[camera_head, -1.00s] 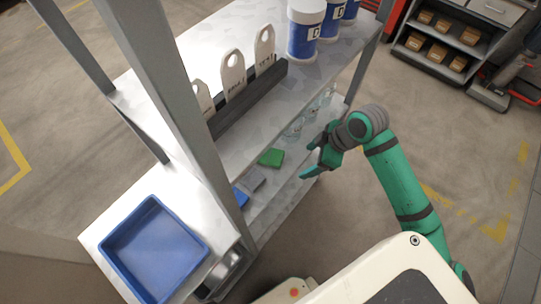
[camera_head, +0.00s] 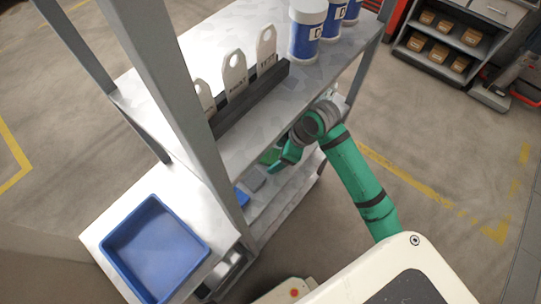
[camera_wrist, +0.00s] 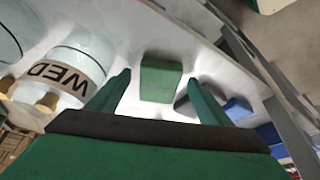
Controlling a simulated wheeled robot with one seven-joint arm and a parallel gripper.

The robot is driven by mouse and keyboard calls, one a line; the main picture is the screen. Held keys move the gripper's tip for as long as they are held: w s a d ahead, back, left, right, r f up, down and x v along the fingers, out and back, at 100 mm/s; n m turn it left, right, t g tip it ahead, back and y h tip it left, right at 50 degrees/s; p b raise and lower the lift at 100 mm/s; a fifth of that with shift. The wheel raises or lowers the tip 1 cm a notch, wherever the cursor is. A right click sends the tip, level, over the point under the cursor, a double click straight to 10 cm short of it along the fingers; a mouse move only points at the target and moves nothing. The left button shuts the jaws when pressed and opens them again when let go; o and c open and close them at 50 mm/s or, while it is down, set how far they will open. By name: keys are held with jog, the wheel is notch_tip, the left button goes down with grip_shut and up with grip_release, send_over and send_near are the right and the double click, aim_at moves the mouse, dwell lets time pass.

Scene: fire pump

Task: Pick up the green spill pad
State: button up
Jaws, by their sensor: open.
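The green spill pad (camera_wrist: 160,80) is a small block lying on the shelf below the top one. In the wrist view it shows ahead of and between the open fingers of my gripper (camera_wrist: 154,95), with no contact visible. In the head view the pad (camera_head: 270,155) is partly hidden behind my gripper (camera_head: 283,160), which reaches in under the upper shelf from the right.
A grey pad (camera_wrist: 188,103) and a blue pad (camera_wrist: 238,108) lie to the right of the green one. A jar with a WED label (camera_wrist: 62,70) stands close on the left. The upper shelf (camera_head: 245,140) overhangs, and a grey post (camera_head: 185,90) stands left. A blue tray (camera_head: 205,251) is at lower left.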

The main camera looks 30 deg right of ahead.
jog(key=shift+f, duration=0.1)
jog(key=c, duration=1.2)
